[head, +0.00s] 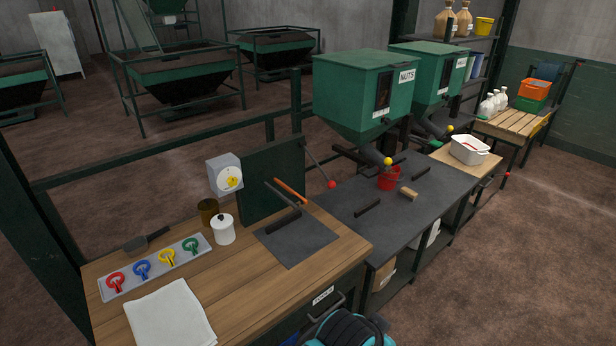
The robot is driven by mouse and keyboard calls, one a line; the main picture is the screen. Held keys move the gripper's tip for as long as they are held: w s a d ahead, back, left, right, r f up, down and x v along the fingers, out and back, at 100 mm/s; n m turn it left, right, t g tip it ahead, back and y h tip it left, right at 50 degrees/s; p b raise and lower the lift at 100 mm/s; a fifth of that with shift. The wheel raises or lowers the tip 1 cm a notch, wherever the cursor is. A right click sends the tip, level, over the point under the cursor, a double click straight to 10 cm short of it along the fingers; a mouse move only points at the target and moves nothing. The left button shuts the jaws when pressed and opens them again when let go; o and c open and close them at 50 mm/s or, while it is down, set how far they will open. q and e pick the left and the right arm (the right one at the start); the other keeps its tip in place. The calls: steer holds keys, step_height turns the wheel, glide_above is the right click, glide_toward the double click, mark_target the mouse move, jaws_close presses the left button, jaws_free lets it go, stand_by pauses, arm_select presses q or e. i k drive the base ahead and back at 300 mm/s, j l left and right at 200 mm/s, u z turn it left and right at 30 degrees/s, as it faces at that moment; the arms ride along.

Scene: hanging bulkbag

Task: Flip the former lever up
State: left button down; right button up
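The former is not labelled in this view, so I cannot say for sure which lever belongs to it. A thin lever with a red ball knob (331,184) slants down to the right, beside the upright dark green panel (272,180). An orange bar (290,191) and a dark bar (283,222) lie at an angle at the panel's foot, by a dark grey mat (296,240). Neither of my grippers shows in the head view.
Brown floor at right is open.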

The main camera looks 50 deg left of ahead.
mark_target(332, 185)
steer(key=i+j+u, duration=0.1)
steer(key=i+u, duration=0.9)
steer(key=u, duration=0.15)
